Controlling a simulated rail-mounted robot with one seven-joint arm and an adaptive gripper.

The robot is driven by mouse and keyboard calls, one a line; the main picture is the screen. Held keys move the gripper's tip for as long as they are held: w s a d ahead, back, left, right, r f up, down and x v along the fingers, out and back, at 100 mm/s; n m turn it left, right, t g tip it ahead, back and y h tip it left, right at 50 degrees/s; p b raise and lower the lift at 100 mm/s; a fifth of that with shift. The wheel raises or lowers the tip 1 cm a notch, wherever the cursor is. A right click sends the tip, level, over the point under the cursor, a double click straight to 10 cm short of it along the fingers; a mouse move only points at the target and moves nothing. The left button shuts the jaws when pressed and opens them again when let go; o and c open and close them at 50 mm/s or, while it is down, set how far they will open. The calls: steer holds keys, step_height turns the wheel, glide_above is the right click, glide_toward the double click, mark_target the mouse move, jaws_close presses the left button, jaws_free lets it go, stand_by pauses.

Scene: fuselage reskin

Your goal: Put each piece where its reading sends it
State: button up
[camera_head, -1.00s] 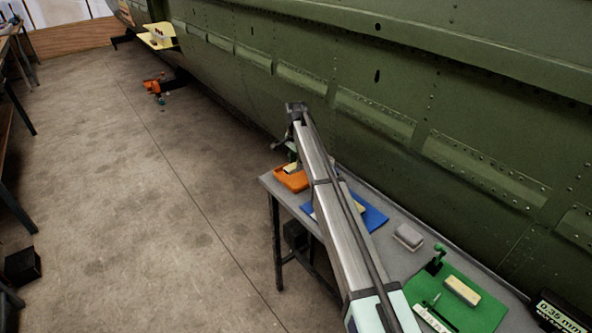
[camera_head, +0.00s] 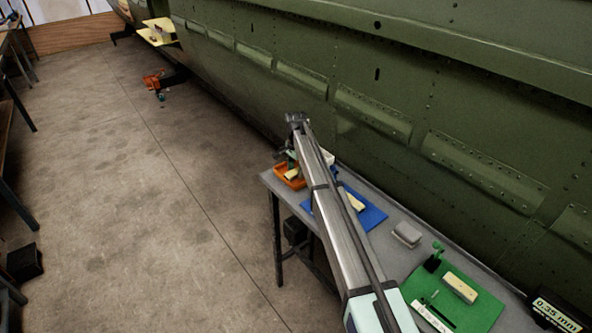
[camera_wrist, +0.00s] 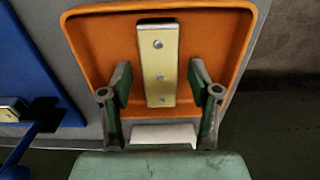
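The orange tray (camera_head: 283,181) stands at the far end of the grey bench, and it fills the upper middle of the wrist view (camera_wrist: 85,45). A pale yellow strip with several holes (camera_wrist: 160,60) lies in it, lengthwise between my fingers. My gripper (camera_wrist: 160,82) is open, with a visible gap on each side of the strip. A second pale piece (camera_head: 355,202) lies on the blue mat (camera_head: 373,217). A third pale piece (camera_head: 460,287) lies on the green mat (camera_head: 480,312). A display (camera_head: 557,311) at lower right reads 0.35 mm; its smaller line is unclear.
A grey block (camera_head: 407,234) sits on the bench between the blue and green mats. A green stand (camera_head: 436,256) and a white marked strip (camera_head: 430,317) are on the green mat. The green fuselage wall (camera_head: 440,100) runs behind the bench.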

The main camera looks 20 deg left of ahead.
mark_target(296, 171)
step_height(296, 171, up, 12)
steer(key=b, duration=0.4)
steer(key=shift+r, duration=0.15)
stand_by(0.5)
